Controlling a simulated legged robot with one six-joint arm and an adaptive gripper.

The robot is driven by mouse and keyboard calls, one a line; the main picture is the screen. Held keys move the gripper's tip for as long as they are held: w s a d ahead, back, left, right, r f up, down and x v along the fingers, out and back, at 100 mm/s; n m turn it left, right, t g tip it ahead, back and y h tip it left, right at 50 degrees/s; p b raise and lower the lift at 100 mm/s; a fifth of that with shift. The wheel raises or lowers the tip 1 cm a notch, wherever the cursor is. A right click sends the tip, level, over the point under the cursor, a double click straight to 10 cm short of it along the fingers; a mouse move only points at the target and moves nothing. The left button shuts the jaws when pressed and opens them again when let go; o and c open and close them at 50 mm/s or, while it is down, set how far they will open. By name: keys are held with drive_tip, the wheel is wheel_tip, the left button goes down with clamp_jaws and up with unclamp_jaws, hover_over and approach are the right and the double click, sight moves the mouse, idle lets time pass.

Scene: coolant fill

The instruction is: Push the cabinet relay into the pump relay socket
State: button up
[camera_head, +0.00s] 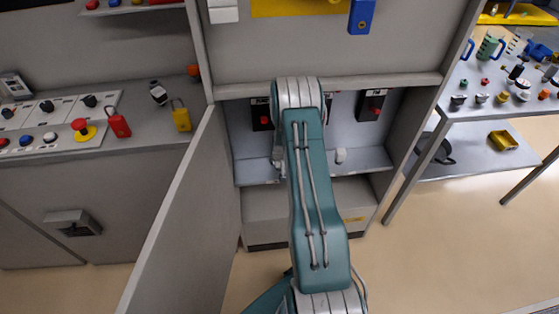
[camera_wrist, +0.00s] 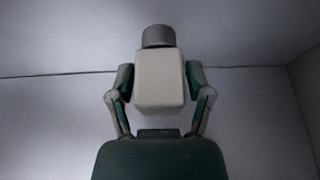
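My gripper (camera_wrist: 159,82) has its two fingers against the sides of a pale block with a grey round end, which looks like the relay (camera_wrist: 159,90). A plain grey cabinet surface lies behind it in the wrist view. In the head view my arm reaches into the open cabinet and hides most of the gripper and the relay. Two dark socket-like units with red parts are on the cabinet's back wall, one at left (camera_head: 262,114) and one at right (camera_head: 371,105). Which is the pump relay socket cannot be told. The middle of the wall is hidden by my arm.
The cabinet door (camera_head: 180,215) stands open at left. A control counter (camera_head: 60,145) is beyond it. A table (camera_head: 500,108) with several small items stands at right.

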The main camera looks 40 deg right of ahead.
idle(0.4)
drive_tip(key=v, duration=1.1)
drive_tip(key=shift+r, duration=0.35)
drive_tip(key=shift+s+a, duration=0.1)
drive_tip(key=shift+c, duration=0.3)
